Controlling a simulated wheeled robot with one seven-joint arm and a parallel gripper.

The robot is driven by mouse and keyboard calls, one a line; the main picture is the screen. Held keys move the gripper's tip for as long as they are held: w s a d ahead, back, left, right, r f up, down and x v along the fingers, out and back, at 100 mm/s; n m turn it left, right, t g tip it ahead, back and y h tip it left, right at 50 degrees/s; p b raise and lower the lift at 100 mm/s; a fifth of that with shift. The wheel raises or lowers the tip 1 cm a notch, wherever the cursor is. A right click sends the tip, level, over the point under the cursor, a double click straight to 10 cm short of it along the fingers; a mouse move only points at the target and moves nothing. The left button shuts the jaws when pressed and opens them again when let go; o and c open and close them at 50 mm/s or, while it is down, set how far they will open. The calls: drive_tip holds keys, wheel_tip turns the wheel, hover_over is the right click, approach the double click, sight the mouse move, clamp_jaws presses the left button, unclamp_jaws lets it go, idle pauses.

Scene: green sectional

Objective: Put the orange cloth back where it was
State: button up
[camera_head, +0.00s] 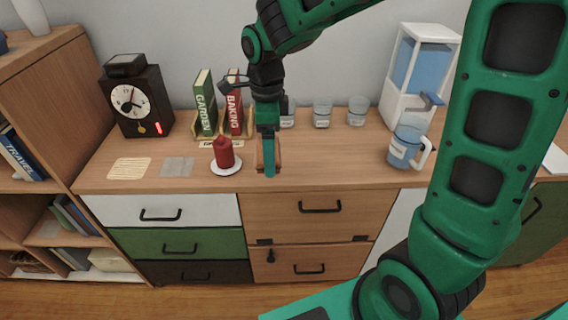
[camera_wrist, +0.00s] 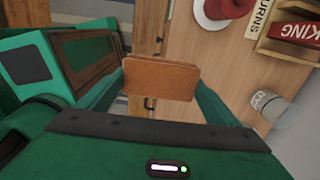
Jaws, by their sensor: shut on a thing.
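The orange cloth (camera_wrist: 160,80) is a small folded brown-orange piece between the two fingers of my gripper (camera_wrist: 160,83) in the wrist view. My gripper is shut on it. In the head view my gripper (camera_head: 268,160) points down near the front edge of the counter, just right of the red candle. Only slivers of the cloth (camera_head: 279,156) show beside the finger there. I cannot tell from the pictures whether the cloth touches the counter. A cream striped cloth (camera_head: 130,169) and a grey cloth (camera_head: 177,167) lie flat side by side at the counter's front left.
A red candle (camera_head: 223,154) stands on a white saucer (camera_head: 226,170) close left of my gripper. Behind are books (camera_head: 205,105) in a holder and glass jars (camera_head: 322,114). A blue pitcher (camera_head: 405,147) and a dispenser (camera_head: 418,75) stand right. The counter (camera_head: 335,165) is clear between gripper and pitcher.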

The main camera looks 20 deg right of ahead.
hover_over(289, 163)
wheel_tip(289, 163, down, 7)
drive_tip(key=shift+f, duration=2)
drive_tip(key=o, duration=1)
drive_tip(key=shift+f, duration=0.1)
wheel_tip(289, 163, up, 12)
